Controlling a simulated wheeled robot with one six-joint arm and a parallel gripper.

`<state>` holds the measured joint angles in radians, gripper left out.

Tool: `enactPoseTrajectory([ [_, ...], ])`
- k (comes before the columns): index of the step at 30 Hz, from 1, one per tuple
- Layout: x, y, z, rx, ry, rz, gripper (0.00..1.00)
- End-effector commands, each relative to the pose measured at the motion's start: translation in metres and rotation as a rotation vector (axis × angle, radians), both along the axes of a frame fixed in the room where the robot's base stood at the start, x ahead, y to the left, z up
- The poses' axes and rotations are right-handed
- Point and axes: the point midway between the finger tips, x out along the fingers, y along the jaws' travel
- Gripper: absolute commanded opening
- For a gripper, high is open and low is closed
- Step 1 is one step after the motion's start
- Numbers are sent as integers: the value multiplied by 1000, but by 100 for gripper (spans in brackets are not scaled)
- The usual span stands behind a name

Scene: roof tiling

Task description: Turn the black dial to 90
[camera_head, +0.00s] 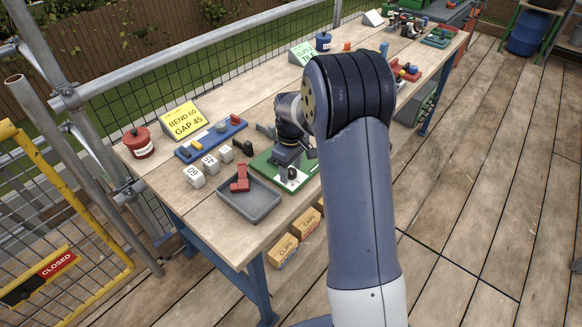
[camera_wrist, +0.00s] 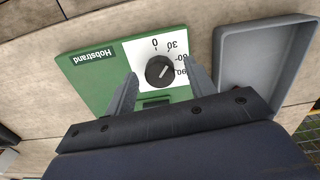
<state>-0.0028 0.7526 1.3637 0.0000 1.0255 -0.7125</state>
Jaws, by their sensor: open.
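The black dial (camera_wrist: 160,70) sits on a white scale face on a green plate (camera_wrist: 88,82) labelled Hobstrand. The scale reads 0 at the top, then 30, 60 and 90 down the right side. Which way the dial's mark points is too small to tell. My gripper (camera_wrist: 163,66) is open, with one finger on each side of the dial and a gap showing to both. In the head view the dial (camera_head: 292,174) shows at the front of the green plate, and my gripper (camera_head: 291,146) is just behind it, partly hidden by my arm.
A grey tray (camera_head: 262,208) with red pieces in it stands close beside the green plate; it also shows in the wrist view (camera_wrist: 226,75). White numbered blocks (camera_head: 194,177), a blue board (camera_head: 192,151) and a red tin (camera_head: 138,143) stand to the left.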

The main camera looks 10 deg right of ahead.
Motion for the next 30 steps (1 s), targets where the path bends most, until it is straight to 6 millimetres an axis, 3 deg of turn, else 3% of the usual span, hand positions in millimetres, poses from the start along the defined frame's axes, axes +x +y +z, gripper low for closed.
enactPoseTrajectory([
  [17,0,0,1,0,0,0,9],
  [30,0,0,1,1,-1,-94,7],
])
